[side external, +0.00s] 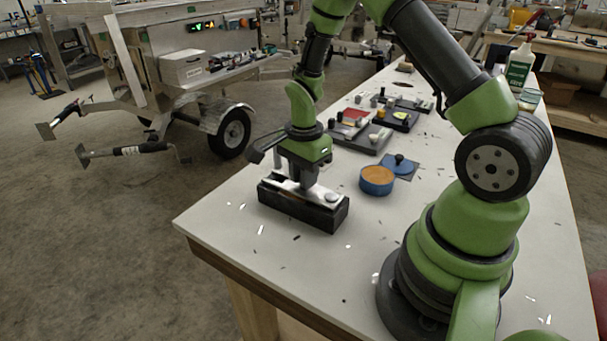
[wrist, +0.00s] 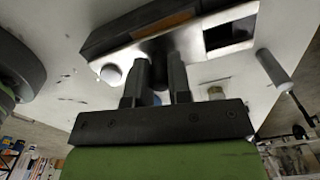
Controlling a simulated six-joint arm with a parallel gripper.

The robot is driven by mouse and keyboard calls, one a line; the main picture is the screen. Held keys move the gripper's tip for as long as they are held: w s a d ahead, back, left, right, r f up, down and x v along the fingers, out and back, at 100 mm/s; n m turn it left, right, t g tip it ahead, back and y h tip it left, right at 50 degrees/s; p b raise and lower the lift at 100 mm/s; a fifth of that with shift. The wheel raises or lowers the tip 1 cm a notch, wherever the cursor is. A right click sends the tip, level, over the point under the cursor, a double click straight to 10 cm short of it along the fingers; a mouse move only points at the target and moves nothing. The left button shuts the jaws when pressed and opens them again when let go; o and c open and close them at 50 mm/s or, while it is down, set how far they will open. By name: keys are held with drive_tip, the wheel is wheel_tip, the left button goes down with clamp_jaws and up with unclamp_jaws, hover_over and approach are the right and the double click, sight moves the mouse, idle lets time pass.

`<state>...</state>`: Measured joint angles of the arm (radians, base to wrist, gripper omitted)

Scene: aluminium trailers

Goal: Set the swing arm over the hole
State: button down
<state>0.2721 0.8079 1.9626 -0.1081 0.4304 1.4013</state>
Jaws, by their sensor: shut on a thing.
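A black block (side external: 301,212) with a bright metal top lies on the white table in the side view. In the wrist view the metal plate (wrist: 205,52) lies along the block (wrist: 125,30), with a pale round button (wrist: 111,73) at its left end. A dark rectangular opening (wrist: 230,33) shows through the plate's right end. I take the plate for the swing arm, but cannot tell which opening is the task's hole. My gripper (side external: 306,180) is low over the block, its fingers (wrist: 157,78) shut on a dark upright knob (wrist: 156,62) at the plate's middle.
A blue tin with an orange top (side external: 377,180) stands right of the block, near a blue plate with a black knob (side external: 400,164). Grey trays (side external: 360,137) with small parts lie behind. Dark chips litter the table (side external: 250,260); its front left is otherwise clear.

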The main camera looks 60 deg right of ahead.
drive_tip(key=shift+d, duration=0.1)
drive_tip(key=c, duration=1.1)
unclamp_jaws()
drive_tip(key=shift+o, duration=0.2)
wheel_tip(320, 180, up, 9)
drive_tip(key=shift+r, duration=0.5)
